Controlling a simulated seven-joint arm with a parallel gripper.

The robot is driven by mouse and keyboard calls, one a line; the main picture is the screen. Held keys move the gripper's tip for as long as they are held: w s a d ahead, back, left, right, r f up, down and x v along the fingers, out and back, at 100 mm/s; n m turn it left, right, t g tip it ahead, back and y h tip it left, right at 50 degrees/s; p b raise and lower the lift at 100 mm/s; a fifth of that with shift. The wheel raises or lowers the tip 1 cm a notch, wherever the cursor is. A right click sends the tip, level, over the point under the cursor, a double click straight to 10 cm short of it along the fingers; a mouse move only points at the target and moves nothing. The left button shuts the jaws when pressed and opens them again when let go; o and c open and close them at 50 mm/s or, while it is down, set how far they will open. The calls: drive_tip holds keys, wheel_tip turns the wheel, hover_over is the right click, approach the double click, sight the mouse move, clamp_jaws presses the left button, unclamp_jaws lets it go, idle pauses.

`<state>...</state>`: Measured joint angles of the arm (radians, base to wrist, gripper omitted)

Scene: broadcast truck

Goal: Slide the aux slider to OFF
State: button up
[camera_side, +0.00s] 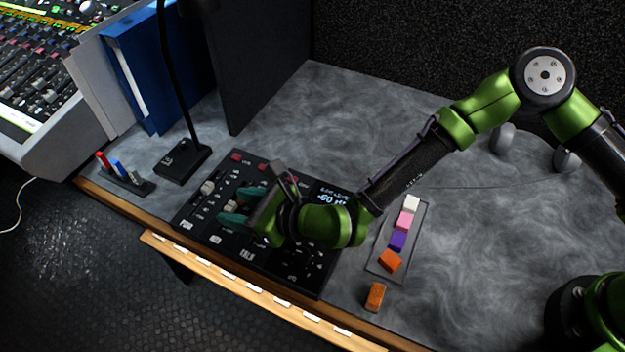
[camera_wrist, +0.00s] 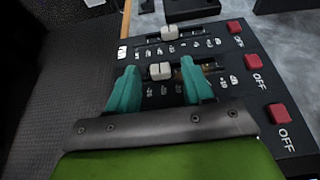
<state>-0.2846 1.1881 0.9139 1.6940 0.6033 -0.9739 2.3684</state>
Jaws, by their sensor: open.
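A black control panel (camera_side: 266,267) with sliders lies on the grey desk. In the wrist view, one white slider knob (camera_wrist: 160,71) sits between my gripper's (camera_wrist: 159,76) two teal fingertips, with gaps on both sides. A second white knob (camera_wrist: 169,33) stands on the track beyond it. Red buttons (camera_wrist: 253,64) marked OFF line the right ends of the rows. I cannot read which slider is labelled aux. In the side view my open gripper (camera_side: 236,205) is low over the panel and hides part of it. A white knob (camera_side: 207,187) shows to its left.
A panel display (camera_side: 331,196) shows about -60. A lamp base (camera_side: 183,161) and a pen holder (camera_side: 128,180) stand left. A tray of colored blocks (camera_side: 384,266) and an orange-brown block (camera_side: 375,297) lie right. A wooden edge (camera_side: 215,275) runs along the front.

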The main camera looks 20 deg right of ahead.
drive_tip(key=shift+w+a+f, duration=0.1)
drive_tip(key=shift+w+a, duration=0.1)
drive_tip(key=shift+a, duration=0.05)
drive_tip(key=shift+c, duration=0.3)
clamp_jaws()
